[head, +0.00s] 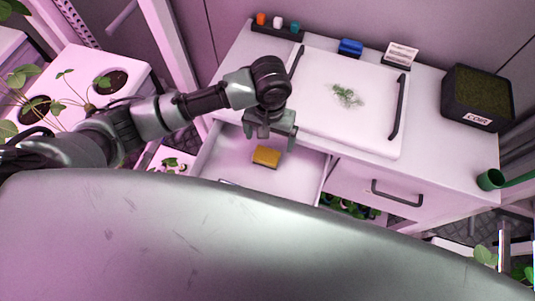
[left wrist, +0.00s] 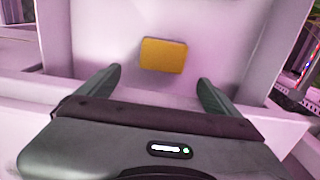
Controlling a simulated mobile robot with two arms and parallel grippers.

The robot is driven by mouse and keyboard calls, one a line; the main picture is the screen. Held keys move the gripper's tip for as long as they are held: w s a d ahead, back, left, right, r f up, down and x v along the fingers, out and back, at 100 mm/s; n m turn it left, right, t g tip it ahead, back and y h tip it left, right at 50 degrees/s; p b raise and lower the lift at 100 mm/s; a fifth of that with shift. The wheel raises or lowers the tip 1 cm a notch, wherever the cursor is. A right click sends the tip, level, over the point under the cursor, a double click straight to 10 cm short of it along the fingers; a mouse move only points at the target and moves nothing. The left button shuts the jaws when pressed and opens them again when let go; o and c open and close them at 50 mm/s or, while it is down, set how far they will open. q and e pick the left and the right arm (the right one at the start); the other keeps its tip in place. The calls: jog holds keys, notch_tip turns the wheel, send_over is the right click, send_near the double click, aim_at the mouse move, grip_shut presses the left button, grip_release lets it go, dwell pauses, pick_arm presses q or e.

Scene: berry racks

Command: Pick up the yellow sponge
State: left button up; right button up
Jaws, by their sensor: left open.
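The yellow sponge (head: 266,156) lies flat on the bottom of an open drawer (head: 224,160). It also shows in the left wrist view (left wrist: 163,56), ahead of the fingertips and roughly centred between them. My left gripper (head: 270,140) is open and empty, above the drawer near its cabinet side. In the left wrist view its two fingers (left wrist: 160,80) stand wide apart, with the sponge beyond them and not touching. My right gripper is not in view.
A white tray (head: 318,115) with black handles and a green sprig stands on the cabinet top. A dark box (head: 477,97) and green cup (head: 490,180) stand at right. Potted plants stand on the white rack (head: 75,62) at left. The drawer walls surround the sponge.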

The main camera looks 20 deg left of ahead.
aim_at(268, 151)
pick_arm(q)
jog(key=shift+s+f, duration=0.2)
jog(key=shift+f, duration=0.7)
notch_tip(268, 151, down, 5)
jog(key=shift+a+r+p, duration=0.15)
jog(key=shift+r+p, duration=0.05)
jog(key=shift+p, duration=0.4)
jog(key=c, duration=1.4)
